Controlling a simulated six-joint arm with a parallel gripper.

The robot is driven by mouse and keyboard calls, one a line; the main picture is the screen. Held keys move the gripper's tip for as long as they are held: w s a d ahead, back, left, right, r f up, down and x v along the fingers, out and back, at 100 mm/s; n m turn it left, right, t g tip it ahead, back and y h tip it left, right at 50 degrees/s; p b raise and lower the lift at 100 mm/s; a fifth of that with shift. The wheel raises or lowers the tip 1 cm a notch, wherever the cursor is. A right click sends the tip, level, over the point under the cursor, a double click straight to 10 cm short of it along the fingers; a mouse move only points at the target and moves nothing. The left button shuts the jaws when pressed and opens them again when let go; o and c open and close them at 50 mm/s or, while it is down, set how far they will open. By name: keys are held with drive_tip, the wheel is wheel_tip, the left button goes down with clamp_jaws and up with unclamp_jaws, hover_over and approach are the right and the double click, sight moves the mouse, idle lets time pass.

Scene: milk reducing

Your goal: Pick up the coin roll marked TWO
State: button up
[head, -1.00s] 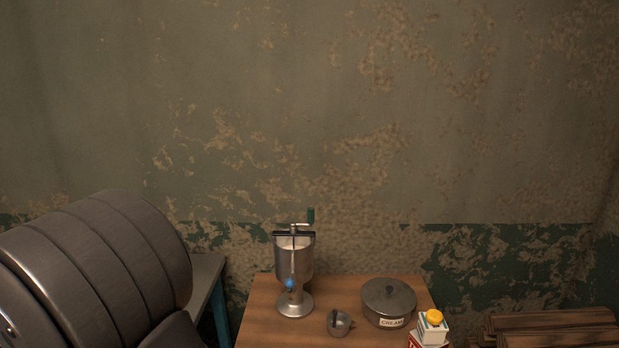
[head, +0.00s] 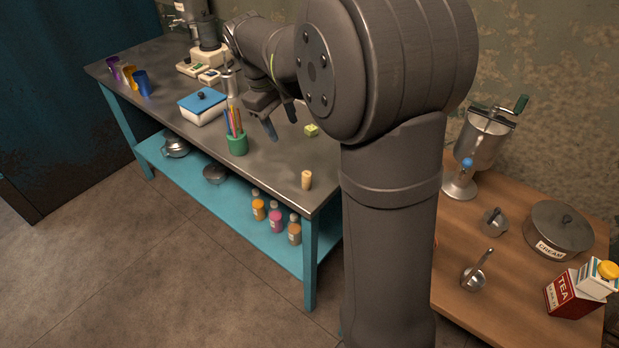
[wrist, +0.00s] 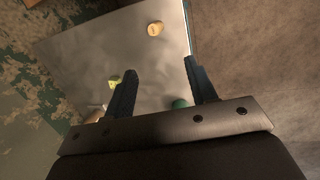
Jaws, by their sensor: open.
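A small tan cylinder (head: 306,180), which looks like the coin roll, stands upright near the right front corner of the metal-topped bench (head: 278,172). No marking on it is legible. It also shows in the wrist view (wrist: 155,29), near the bench's far end. My gripper (head: 279,121) is above the bench, behind and left of the cylinder, with its fingers pointing down. In the wrist view my gripper (wrist: 161,72) has its fingers spread wide with nothing between them, and the cylinder lies beyond the fingertips.
A yellow-green cube (head: 311,130) lies behind the cylinder. A green cup of pencils (head: 237,145) stands to its left, beside a blue-lidded box (head: 203,105). Bottles (head: 275,217) stand on the lower shelf. A wooden table (head: 455,235) with a metal dispenser is at right.

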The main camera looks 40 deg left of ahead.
drive_tip(key=w+d+f+g+y, duration=0.2)
drive_tip(key=w+d, duration=0.1)
drive_tip(key=w, duration=0.2)
hover_over(307, 174)
drive_tip(key=f, duration=1.2)
drive_tip(key=shift+s+d, duration=0.25)
drive_tip(key=shift+s, duration=0.05)
drive_tip(key=shift+w+a+f, duration=0.15)
drive_tip(key=shift+f, duration=1.2)
drive_tip(key=shift+w+a+f, duration=0.15)
drive_tip(key=shift+f, duration=1.15)
drive_tip(key=shift+c, duration=0.2)
drive_tip(key=c, duration=1.1)
